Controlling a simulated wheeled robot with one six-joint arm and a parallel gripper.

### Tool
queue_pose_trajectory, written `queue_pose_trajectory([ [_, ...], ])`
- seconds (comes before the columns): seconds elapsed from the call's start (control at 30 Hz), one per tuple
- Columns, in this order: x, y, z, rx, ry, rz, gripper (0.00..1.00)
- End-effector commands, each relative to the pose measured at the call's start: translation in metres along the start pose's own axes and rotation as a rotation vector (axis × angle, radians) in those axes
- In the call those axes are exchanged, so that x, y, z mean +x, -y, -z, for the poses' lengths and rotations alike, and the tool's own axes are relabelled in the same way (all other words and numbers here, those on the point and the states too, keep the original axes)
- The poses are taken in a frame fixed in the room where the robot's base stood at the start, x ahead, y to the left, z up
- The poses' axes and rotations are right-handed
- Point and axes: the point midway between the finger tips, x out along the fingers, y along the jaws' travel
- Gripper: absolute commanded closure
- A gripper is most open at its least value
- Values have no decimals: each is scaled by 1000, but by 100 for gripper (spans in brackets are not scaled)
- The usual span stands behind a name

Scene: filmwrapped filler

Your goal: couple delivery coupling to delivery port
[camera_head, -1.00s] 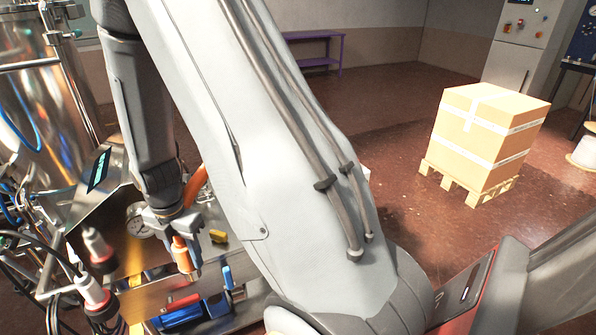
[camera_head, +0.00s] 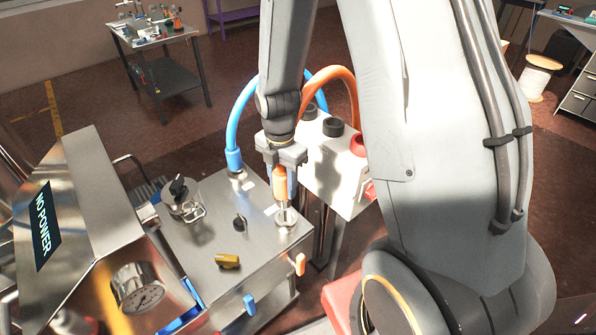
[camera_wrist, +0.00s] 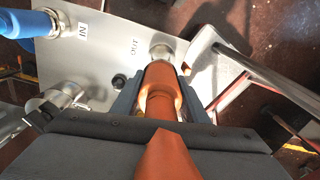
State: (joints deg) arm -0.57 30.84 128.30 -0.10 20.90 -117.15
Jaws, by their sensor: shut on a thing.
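My gripper (camera_head: 280,162) is shut on the delivery coupling (camera_head: 281,182), an orange sleeve with a metal lower end. It is held nearly upright over the top of a steel cabinet (camera_head: 215,215). The delivery port (camera_head: 286,216), a short round metal fitting, is directly below it near the cabinet's right edge. In the wrist view the coupling (camera_wrist: 159,82) lies between my gripper's fingers (camera_wrist: 160,102), in line with the port (camera_wrist: 162,50) beside the label "OUT". The coupling's end meets or overlaps the port in view; I cannot tell whether it is seated. An orange hose (camera_head: 343,78) arches behind my arm.
A blue hose (camera_head: 236,120) joins the cabinet top, near the label "IN" in the wrist view. A yellow handle (camera_head: 228,261), a gauge (camera_head: 138,287) and a "NO POWER" display (camera_head: 42,225) are at left. A white box (camera_head: 335,170) stands close behind.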

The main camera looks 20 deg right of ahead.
Motion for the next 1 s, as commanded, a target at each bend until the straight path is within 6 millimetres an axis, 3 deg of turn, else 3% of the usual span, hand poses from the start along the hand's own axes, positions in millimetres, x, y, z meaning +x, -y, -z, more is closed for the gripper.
queue_pose_trajectory([
  [0.57,-2,4,-6,19,0,-1,97],
  [1.0,23,3,-5,15,0,0,97],
])
